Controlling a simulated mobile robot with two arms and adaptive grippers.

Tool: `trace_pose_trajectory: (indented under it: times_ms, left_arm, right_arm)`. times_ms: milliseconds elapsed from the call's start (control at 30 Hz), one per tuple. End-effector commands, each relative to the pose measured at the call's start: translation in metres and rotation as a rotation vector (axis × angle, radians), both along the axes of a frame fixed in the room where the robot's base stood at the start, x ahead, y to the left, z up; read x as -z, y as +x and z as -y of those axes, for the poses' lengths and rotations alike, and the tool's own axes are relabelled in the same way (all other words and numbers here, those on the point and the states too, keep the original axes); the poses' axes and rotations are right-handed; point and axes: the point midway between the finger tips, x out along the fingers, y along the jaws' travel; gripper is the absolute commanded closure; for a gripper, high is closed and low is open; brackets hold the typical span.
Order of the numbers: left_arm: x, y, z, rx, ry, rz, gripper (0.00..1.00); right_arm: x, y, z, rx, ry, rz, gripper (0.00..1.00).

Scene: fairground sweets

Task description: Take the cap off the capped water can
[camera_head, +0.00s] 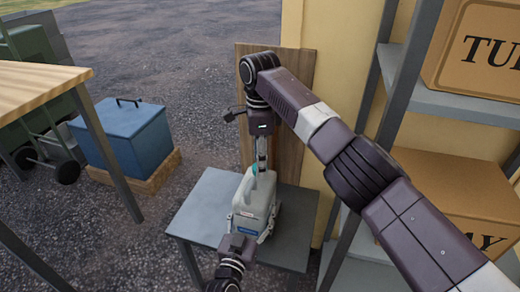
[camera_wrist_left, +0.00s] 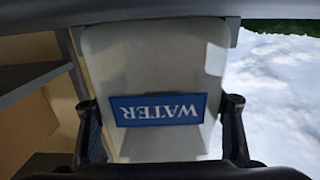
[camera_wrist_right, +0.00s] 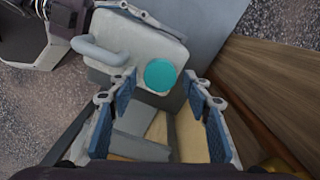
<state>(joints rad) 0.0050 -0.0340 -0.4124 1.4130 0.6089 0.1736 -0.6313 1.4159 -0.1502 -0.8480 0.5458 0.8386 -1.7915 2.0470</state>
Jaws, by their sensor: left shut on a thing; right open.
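The grey water can (camera_head: 252,208) stands upright on a small grey table (camera_head: 200,207). Its blue WATER label fills the middle of the left wrist view (camera_wrist_left: 160,109). The teal cap (camera_wrist_right: 160,75) sits on the can's top beside its handle (camera_wrist_right: 100,50). My left gripper (camera_head: 244,234) is shut on the can body, one finger on each side. My right gripper (camera_head: 261,166) points down above the can's top. Its fingers are open, with the cap showing between their tips in the right wrist view. Whether they touch the cap is not clear.
A wooden board (camera_head: 292,75) stands upright behind the small table. Metal shelving with cardboard boxes (camera_head: 460,200) is close on the right. A blue cool box (camera_head: 120,135) and a wooden table (camera_head: 35,88) are on the left.

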Motion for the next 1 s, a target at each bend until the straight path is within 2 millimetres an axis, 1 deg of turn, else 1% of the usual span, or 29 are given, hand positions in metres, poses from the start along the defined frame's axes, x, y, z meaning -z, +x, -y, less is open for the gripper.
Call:
trace_pose_trajectory:
  times_ms: [33,133,433,833,933,1000]
  left_arm:
    - [0.0004,-0.0001,0.0000,0.000,0.000,-0.001,1.00]
    - [0.0004,-0.0001,0.0000,0.000,0.000,-0.001,1.00]
    - [0.0005,0.0000,0.0001,0.000,0.000,-0.001,1.00]
    - [0.0005,-0.0002,0.0003,0.001,0.000,-0.001,1.00]
    - [0.0005,-0.0002,0.0003,0.001,0.000,-0.001,1.00]
    - [0.0005,-0.0002,0.0003,0.001,0.000,-0.001,1.00]
  right_arm:
    - [0.0048,0.0000,0.0000,0.000,0.000,0.000,0.55]
    - [0.0107,0.0000,-0.0001,-0.001,0.000,0.001,0.55]
    - [0.0126,0.0001,-0.0001,-0.001,0.000,0.001,0.55]
    - [0.0124,0.0002,0.0000,-0.001,0.000,0.001,0.98]
    - [0.0123,0.0001,-0.0001,-0.016,0.001,0.001,0.99]
    - [0.0123,0.0001,-0.0004,-0.063,0.002,0.001,0.99]
